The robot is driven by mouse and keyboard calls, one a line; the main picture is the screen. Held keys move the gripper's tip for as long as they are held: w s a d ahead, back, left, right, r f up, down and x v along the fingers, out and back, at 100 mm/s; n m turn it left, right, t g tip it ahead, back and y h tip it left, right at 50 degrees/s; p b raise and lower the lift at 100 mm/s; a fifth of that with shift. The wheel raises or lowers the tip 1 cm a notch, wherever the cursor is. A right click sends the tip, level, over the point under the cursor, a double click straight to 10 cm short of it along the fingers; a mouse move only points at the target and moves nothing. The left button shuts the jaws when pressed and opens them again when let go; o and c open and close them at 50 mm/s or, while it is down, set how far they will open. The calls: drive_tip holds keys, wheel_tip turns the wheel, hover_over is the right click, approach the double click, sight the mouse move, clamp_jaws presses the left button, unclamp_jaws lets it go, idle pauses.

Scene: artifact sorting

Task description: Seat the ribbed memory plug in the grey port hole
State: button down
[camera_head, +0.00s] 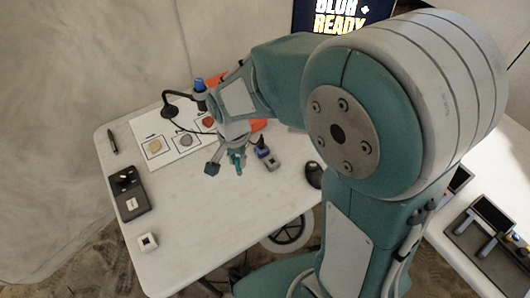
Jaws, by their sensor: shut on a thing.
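My gripper (236,160) points down over the middle of the white table. It is shut on a small teal piece (238,161) that shows at its end. This appears to be the memory plug, but its ribs are too small to make out. A small pale block with a dark square opening (148,242) sits at the table's front left, well apart from my gripper. A small blue-grey block (271,164) stands just right of my gripper. I cannot tell for certain which block has the grey port hole.
A white sheet with several stone-like samples (185,141) lies behind my gripper. A dark device (127,193) and a pen (112,141) lie on the left. A black mouse (314,175) is at the right. The table's front middle is clear.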

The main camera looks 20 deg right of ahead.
drive_tip(key=w+d+f, duration=0.3)
drive_tip(key=d+f, duration=0.1)
drive_tip(key=w+d+f, duration=0.2)
drive_tip(key=d+f, duration=0.2)
drive_tip(key=w+d+f, duration=0.3)
drive_tip(key=d+f, duration=0.1)
drive_tip(key=f, duration=0.1)
drive_tip(key=shift+w+d, duration=0.1)
drive_tip(key=shift+w, duration=0.2)
drive_tip(key=shift+a, duration=0.2)
drive_tip(key=c, duration=0.7)
unclamp_jaws()
drive_tip(key=shift+o, duration=0.3)
drive_tip(key=shift+w+r, duration=0.1)
drive_tip(key=shift+r, duration=0.05)
